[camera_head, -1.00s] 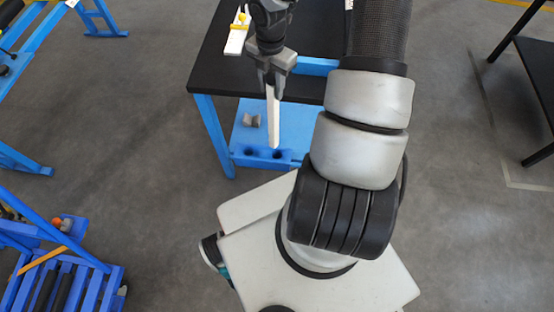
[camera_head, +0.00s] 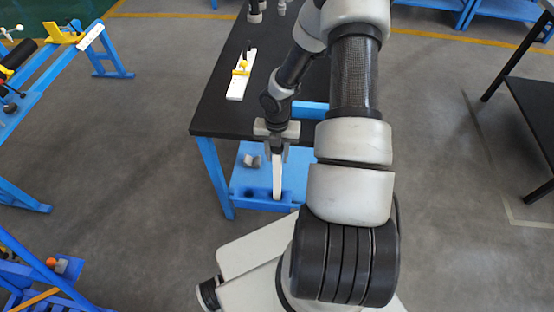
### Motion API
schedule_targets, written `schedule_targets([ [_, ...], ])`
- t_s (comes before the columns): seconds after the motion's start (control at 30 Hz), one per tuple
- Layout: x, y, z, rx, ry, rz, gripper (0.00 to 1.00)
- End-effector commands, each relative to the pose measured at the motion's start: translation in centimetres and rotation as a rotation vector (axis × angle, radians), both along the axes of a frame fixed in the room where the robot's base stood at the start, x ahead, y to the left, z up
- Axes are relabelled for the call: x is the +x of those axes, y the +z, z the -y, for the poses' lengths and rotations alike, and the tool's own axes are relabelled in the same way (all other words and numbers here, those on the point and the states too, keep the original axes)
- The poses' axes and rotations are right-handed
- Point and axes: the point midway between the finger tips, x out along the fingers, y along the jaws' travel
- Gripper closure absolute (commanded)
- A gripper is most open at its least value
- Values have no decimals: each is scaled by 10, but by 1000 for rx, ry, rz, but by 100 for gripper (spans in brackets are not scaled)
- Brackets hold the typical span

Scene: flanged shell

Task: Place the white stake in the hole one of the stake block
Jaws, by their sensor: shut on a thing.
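The white stake (camera_head: 277,178) hangs upright from my gripper (camera_head: 276,152), which is shut on its upper end.
The black table (camera_head: 218,112) carries a white strip with yellow parts (camera_head: 240,75). Grey floor (camera_head: 130,160) is clear to the left.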

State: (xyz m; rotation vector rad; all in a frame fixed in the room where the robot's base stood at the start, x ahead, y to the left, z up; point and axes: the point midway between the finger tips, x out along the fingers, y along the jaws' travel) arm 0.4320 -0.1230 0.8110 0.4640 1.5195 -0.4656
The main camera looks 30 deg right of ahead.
Motion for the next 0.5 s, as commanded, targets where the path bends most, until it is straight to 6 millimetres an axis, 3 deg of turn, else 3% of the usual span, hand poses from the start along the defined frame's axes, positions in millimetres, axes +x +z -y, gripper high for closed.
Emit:
schedule_targets([
  [0.13, 1, -21, -1, 0, 1, 0, 100],
  [0.5, 1, -25, 0, 0, -1, 1, 100],
])
